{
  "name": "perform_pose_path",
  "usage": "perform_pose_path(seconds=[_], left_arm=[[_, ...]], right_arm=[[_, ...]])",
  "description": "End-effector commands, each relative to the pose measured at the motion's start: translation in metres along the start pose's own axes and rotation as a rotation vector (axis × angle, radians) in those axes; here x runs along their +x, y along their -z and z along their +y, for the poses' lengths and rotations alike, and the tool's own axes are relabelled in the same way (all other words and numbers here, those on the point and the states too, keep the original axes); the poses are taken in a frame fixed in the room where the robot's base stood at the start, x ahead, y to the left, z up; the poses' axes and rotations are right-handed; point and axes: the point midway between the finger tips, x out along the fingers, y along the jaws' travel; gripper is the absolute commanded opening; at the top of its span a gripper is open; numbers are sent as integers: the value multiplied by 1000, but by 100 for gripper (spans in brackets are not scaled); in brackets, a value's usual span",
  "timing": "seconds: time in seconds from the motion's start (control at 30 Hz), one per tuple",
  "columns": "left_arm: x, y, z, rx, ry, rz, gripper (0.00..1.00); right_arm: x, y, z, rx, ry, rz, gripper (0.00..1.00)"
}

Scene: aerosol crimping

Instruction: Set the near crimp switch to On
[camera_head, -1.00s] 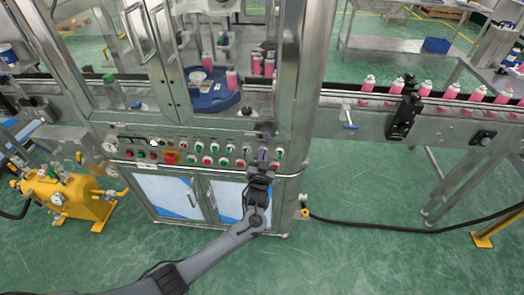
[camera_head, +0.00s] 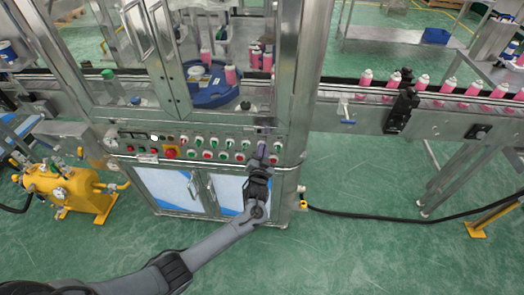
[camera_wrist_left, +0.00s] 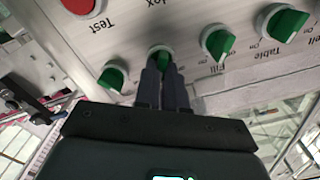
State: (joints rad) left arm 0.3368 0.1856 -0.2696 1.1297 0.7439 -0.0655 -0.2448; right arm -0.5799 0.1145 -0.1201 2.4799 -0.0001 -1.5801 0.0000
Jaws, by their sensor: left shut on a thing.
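My left gripper (camera_wrist_left: 164,68) is shut on a green rotary knob (camera_wrist_left: 158,50) of the control panel in the left wrist view. The fingers cover most of this knob, and its label and pointer setting cannot be read. Other green knobs stand beside it: one (camera_wrist_left: 113,76) on the left, one marked Fill (camera_wrist_left: 218,42) and one marked Table (camera_wrist_left: 286,22) on the right. In the head view the left gripper (camera_head: 261,155) reaches the right end of the panel (camera_head: 130,151) and hides the knob. My right gripper is not in view.
A red button (camera_wrist_left: 84,5) lies near the held knob, by the word Test. In the head view, glass doors rise above the panel and cabinet doors (camera_head: 168,190) lie below. A conveyor with pink cans (camera_head: 447,85) runs right. A yellow pump unit (camera_head: 65,188) stands left.

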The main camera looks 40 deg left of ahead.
Motion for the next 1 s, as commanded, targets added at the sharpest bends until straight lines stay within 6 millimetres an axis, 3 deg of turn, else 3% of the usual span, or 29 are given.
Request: perform_pose_path(seconds=[0.03,0.2,0.63,1.0], left_arm=[[0,-1,0,2,-1,-1,11],[0,-1,0,1,-1,-1,35],[-9,0,0,0,-2,0,35],[-69,0,0,-1,-3,-1,35]], right_arm=[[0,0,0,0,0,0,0],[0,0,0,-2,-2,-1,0],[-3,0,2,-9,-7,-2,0],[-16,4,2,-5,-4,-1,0]])
